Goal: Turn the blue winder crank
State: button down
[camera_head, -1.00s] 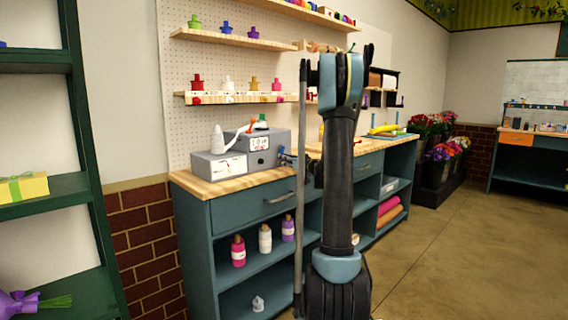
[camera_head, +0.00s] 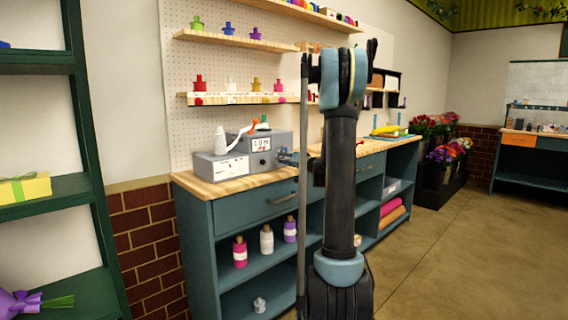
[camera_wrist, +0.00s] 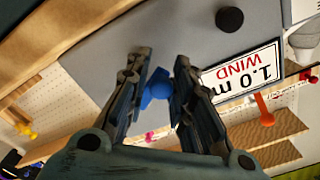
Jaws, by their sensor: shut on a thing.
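The grey winder box (camera_head: 262,145) stands on the wooden counter at the left end, with a white label on its front. In the wrist view its grey front panel (camera_wrist: 185,35) fills the upper middle, and the label (camera_wrist: 245,75) reads "1.0 m WIND" upside down. The blue winder crank (camera_wrist: 158,88) shows between the fingers of my gripper (camera_wrist: 162,70), which is shut on it close to the panel. The fingers hide part of the crank. In the head view my arm stands in front of the counter and the grip is too small to make out.
A dark round knob (camera_wrist: 229,19) and an orange part (camera_wrist: 263,108) are near the label. The counter (camera_head: 222,188) has shelves of bottles below. A pegboard with shelves of coloured spools (camera_head: 256,84) is behind. Floor is free at right (camera_head: 455,240).

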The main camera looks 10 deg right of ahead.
jog(key=m, duration=0.1)
jog(key=r+m, duration=0.1)
jog(key=m, duration=0.1)
jog(key=shift+s+a+r, duration=0.15)
jog(key=shift+a, duration=0.1)
jog(key=m, duration=0.1)
jog(key=r+m, duration=0.1)
jog(key=m, duration=0.1)
jog(key=shift+r+m, duration=0.25)
jog(key=shift+m, duration=0.05)
jog(key=shift+d+r+m, duration=0.1)
jog(key=shift+r+m, duration=0.4)
jog(key=shift+m, duration=0.6)
jog(key=shift+d+r+m, duration=0.1)
jog(key=shift+r+m, duration=0.4)
jog(key=shift+m, duration=0.6)
jog(key=c, duration=1.5)
grip_release()
jog(key=shift+o, duration=0.2)
jog(key=v, duration=1.1)
jog(key=shift+s+d, duration=0.25)
